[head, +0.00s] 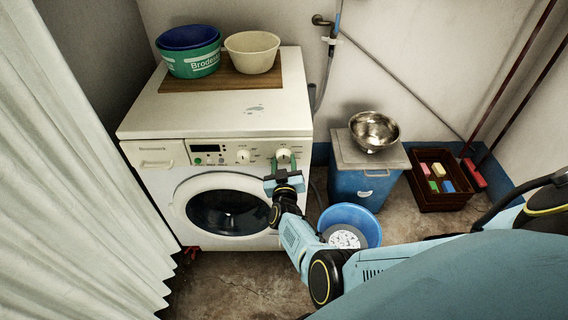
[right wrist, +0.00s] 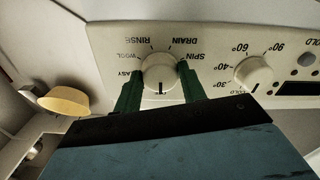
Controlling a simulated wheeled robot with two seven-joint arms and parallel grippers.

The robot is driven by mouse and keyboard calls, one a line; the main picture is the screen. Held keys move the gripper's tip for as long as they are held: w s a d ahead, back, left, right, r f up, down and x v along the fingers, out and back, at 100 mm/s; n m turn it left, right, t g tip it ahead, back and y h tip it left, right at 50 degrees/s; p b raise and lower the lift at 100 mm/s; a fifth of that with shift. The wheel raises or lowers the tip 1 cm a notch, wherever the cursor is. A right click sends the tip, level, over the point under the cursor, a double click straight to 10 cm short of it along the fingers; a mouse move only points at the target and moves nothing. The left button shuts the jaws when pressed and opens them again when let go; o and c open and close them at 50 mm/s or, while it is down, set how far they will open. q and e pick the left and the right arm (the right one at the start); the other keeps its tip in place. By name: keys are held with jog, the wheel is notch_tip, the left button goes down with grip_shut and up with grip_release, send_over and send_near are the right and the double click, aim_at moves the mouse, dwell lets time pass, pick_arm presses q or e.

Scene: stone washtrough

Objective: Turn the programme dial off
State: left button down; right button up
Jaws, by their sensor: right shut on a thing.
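The programme dial (right wrist: 160,68) is a round cream knob on the washing machine's front panel, at the upper right of the machine in the head view (head: 283,154). Labels such as WOOL, RINSE, DRAIN and SPIN ring it, upside down in the right wrist view. My left gripper is not in view.
A temperature dial (right wrist: 253,75) sits beside the programme dial. Basins (head: 252,53) stand on the washing machine (head: 215,118). To the right are a blue cabinet (head: 358,188) with a steel bowl (head: 374,131), a blue tub (head: 368,219) and a brown crate (head: 440,202). A curtain (head: 70,180) hangs left.

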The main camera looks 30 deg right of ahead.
jog(key=o, duration=1)
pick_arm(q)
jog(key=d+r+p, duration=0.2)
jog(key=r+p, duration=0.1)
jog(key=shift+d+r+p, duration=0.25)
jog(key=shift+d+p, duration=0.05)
pick_arm(e)
jog(key=v, duration=1.3)
jog(key=shift+s, duration=0.2)
